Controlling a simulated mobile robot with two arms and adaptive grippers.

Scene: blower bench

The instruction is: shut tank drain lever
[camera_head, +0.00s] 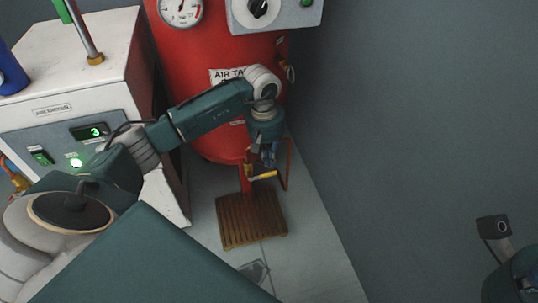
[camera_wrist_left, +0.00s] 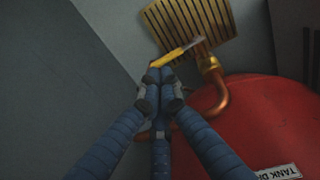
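The tank drain lever (camera_head: 263,176) is a yellow handle low on the red air tank (camera_head: 215,130). In the left wrist view the lever (camera_wrist_left: 172,56) lies slanted beside a brass valve on a copper pipe (camera_wrist_left: 221,92). My left gripper (camera_head: 266,160) is at the lever; in the wrist view its blue fingers (camera_wrist_left: 160,78) are drawn together, tips at the lever's outer end. They look to touch or nearly touch it, with no clear grip around it. A label (camera_wrist_left: 280,172) on the tank is partly cut off. My right gripper is out of view.
A slatted wooden grate (camera_head: 250,222) lies on the floor below the drain. A white machine (camera_head: 70,60) with a lit display stands left of the tank. A grey wall (camera_head: 400,120) closes the right side. A pressure gauge (camera_head: 181,10) is above.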

